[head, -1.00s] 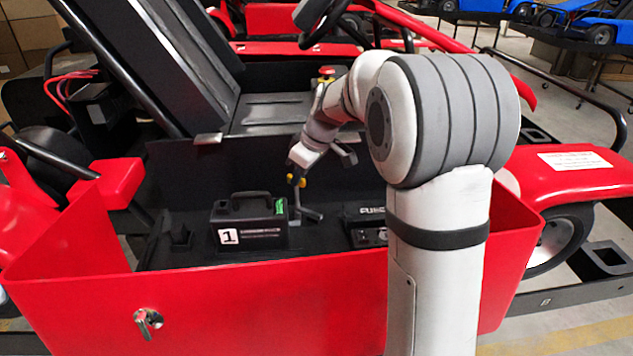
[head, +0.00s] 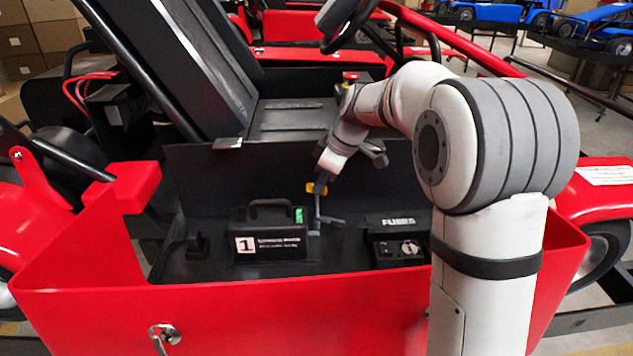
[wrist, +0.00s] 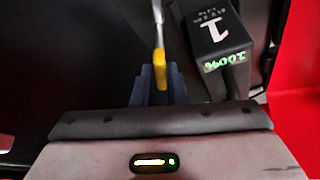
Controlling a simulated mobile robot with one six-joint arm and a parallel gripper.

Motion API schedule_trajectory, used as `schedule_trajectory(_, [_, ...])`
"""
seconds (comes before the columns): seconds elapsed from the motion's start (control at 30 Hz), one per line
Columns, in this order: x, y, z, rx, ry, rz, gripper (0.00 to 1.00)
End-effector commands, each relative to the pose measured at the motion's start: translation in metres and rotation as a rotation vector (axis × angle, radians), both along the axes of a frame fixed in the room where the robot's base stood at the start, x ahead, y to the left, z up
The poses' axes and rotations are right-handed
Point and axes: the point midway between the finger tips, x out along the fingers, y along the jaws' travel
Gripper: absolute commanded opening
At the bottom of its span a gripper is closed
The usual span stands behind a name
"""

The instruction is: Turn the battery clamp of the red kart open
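The black battery (head: 270,240) of the red kart, marked with a 1, sits upright in the tray. In the wrist view the battery (wrist: 217,45) is at upper right, with a green 100% display. Right beside it in the head view is the grey clamp lever (head: 318,226) with a yellow grip. In the wrist view the yellow grip (wrist: 160,62) sits between the two blue-grey fingers of my gripper (wrist: 160,80), which look shut on it from both sides. In the head view my gripper (head: 318,187) reaches down to the grip. The clamp's pivot is not clear.
A black fuse box (head: 398,250) stands right of the lever. The red front panel (head: 250,310) with a key-like latch (head: 164,335) rises before the tray. The kart's seat (head: 290,120) and steering wheel (head: 350,20) are behind.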

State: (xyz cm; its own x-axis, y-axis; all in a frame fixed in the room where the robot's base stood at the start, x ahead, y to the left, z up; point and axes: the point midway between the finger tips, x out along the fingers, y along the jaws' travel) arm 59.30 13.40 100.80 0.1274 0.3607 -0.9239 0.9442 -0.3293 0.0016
Motion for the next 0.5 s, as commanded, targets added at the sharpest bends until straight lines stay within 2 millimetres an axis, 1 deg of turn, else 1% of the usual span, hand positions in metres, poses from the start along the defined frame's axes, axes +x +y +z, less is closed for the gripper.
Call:
schedule_trajectory(0.03, [0.0008,-0.0004,0.0010,-0.001,-0.004,-0.001,0.16])
schedule_trajectory(0.23, [-0.0003,0.0016,0.0004,-0.001,-0.001,0.004,0.32])
schedule_trajectory(0.5, [-0.0009,0.0019,0.0017,0.000,0.000,0.004,0.33])
